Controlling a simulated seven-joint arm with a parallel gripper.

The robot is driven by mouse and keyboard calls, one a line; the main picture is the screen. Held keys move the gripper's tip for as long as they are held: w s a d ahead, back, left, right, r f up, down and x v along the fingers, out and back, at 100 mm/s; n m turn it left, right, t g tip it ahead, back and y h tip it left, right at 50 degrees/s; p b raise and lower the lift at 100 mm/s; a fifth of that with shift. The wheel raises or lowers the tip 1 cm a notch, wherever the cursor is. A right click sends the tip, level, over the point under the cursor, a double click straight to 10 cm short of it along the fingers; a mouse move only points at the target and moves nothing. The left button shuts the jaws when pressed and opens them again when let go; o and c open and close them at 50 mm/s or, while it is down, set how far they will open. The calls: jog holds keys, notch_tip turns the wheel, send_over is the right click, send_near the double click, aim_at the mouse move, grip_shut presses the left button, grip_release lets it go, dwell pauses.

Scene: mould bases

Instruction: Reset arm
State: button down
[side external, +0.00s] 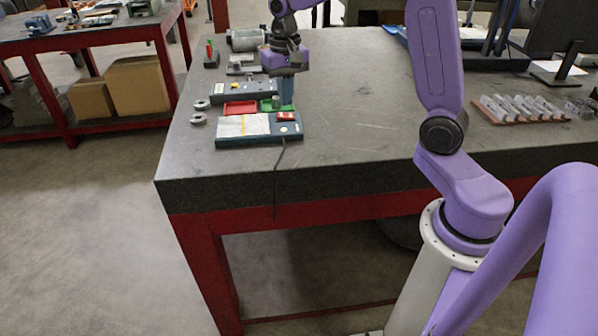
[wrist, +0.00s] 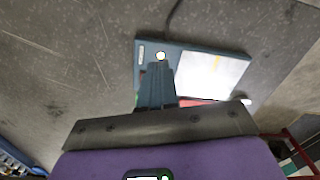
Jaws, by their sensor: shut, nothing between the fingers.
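My gripper (side external: 287,104) is shut and empty. Its blue-grey fingers point down over the near-left part of the workbench, at the green tray, beside the red tray (side external: 240,108). I cannot tell whether the fingertips touch anything. In the wrist view the shut fingers (wrist: 157,70) hide part of a blue-grey mould base. That base (side external: 258,139) lies flat in front of the trays, with a white plate (side external: 242,126) on top and a red part (side external: 286,116) at its right. The wrist view also shows the white plate (wrist: 212,75). The green tray (side external: 267,104) is partly hidden behind the fingers.
Another grey base (side external: 228,91) lies behind the trays. Two metal rings (side external: 199,111) lie at the bench's left edge. A dark cable (side external: 277,165) runs over the front edge. Metal blocks on a board (side external: 515,108) stand at right. The bench middle (side external: 360,105) is clear.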

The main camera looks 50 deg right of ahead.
jog(key=s+a+n, duration=0.8)
jog(key=s+a, duration=0.2)
jog(key=s, duration=0.3)
jog(key=s+f+n, duration=0.2)
jog(key=s+n, duration=0.7)
jog(key=s, duration=0.7)
jog(key=shift+s+d+n, duration=0.2)
jog(key=shift+s+n, duration=0.15)
jog(key=shift+n, duration=0.05)
